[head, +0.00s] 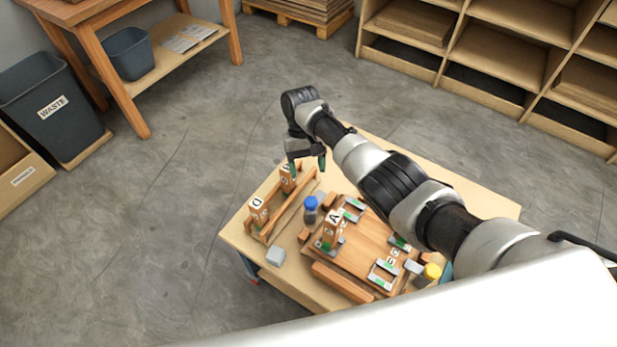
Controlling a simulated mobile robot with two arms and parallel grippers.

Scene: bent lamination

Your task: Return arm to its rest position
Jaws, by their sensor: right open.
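My right arm reaches in from the lower right over the small work table (240,238). My right gripper (307,163) is open, pointing down above the far left part of the table, close to the wooden rack. The gap between its fingers looks empty. The rack (268,230) holds upright wooden blocks, one marked D (257,208) and another at its far end (288,178). A block marked A (331,229) stands on the wooden fixture board (365,240), which has metal brackets marked with letters. My left gripper is out of view.
A bottle with a blue cap (310,207) stands between rack and board. A waste bin (52,108), workbench (190,60) and shelves (500,60) stand around open floor.

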